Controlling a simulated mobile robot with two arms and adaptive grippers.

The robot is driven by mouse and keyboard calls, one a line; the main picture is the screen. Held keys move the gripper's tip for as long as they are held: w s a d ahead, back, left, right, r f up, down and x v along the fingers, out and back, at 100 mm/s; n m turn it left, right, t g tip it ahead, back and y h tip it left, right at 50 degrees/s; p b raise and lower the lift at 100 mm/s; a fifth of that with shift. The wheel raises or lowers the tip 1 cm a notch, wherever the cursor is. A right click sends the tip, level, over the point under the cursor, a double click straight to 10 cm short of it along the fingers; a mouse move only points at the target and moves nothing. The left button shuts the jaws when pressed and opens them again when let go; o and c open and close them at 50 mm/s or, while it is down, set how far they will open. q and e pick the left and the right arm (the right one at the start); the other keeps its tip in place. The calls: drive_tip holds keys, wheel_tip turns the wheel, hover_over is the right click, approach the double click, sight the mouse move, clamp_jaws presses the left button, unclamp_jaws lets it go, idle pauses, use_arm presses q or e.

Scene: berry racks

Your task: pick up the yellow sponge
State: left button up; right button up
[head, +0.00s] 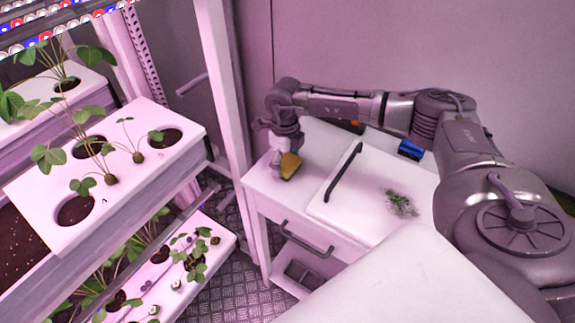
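The yellow sponge (290,166) is near the left end of the white cabinet top, upright or tilted rather than flat. My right gripper (285,150) points down directly over it, and its lower end meets or overlaps the sponge's upper part. The fingers are small and partly hidden, so I cannot tell whether they are closed on the sponge, or whether the sponge is clear of the surface. My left gripper is not in view.
The white cabinet top (262,178) has a raised white lid with a dark handle (343,172) and a small heap of green bits (401,203). A blue object (411,149) lies behind, under my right arm. Planting racks with strawberry plants (150,125) stand at the left.

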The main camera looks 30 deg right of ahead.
sight(285, 160)
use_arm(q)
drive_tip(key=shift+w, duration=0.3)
use_arm(e)
drive_tip(key=shift+c, duration=0.5)
drive_tip(key=shift+r+b, duration=0.3)
drive_tip(key=shift+r, duration=0.25)
wheel_tip(285, 160, up, 2)
drive_tip(key=shift+r+b, duration=0.15)
drive_tip(key=shift+b, duration=0.4)
use_arm(q)
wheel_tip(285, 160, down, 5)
drive_tip(key=b, duration=0.3)
use_arm(e)
drive_tip(key=s+d+r, duration=0.5)
drive_tip(key=s+r, duration=0.2)
drive_tip(key=s, duration=0.3)
drive_tip(key=shift+s+r, duration=0.3)
drive_tip(key=shift+s, duration=0.05)
